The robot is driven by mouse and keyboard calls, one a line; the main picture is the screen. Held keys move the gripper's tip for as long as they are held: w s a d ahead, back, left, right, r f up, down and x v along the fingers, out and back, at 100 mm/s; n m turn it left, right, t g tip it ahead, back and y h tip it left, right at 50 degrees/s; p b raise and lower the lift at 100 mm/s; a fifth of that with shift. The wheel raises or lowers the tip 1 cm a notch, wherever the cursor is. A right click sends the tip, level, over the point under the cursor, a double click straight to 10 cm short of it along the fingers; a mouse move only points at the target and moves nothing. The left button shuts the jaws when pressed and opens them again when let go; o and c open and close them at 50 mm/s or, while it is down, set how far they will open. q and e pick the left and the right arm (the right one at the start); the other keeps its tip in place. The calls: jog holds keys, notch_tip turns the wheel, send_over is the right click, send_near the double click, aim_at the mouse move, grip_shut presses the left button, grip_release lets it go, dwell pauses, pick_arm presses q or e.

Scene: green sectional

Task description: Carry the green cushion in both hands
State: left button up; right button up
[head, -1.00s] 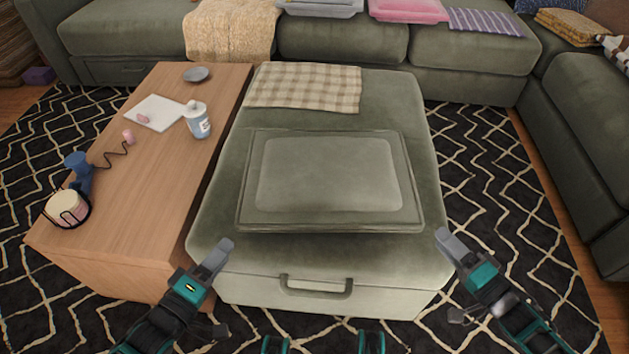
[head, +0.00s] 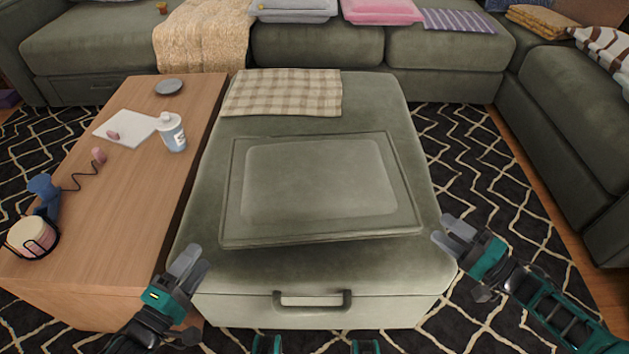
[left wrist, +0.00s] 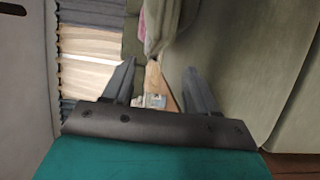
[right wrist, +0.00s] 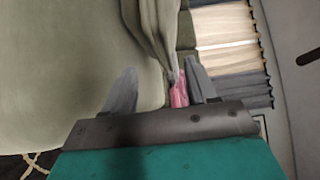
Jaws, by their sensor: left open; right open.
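The green cushion (head: 320,185) lies flat on the green ottoman (head: 405,105), toward its near half. It is a broad rectangle with a raised border. My left gripper (head: 192,262) is open and empty, just outside the cushion's near left corner. My right gripper (head: 450,233) is open and empty, just right of its near right corner. Neither visibly touches the cushion. In the left wrist view, the cushion's edge (left wrist: 160,22) shows beyond the open fingers. In the right wrist view, its edge (right wrist: 155,30) also lies beyond the fingers.
A checked cloth (head: 285,92) lies on the ottoman behind the cushion. A wooden table (head: 130,215) stands close on the left, with a bottle (head: 172,133) and a candle jar (head: 32,237). A sofa (head: 350,50) runs along the back and right; patterned rug (head: 480,150) lies between.

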aim_at(224, 222)
pick_arm(q)
jog(key=x, duration=1.1)
pick_arm(e)
jog(key=x, duration=1.1)
pick_arm(q)
jog(key=shift+c, duration=0.4)
pick_arm(e)
jog(key=shift+c, duration=0.4)
pick_arm(q)
grip_shut()
pick_arm(e)
grip_shut()
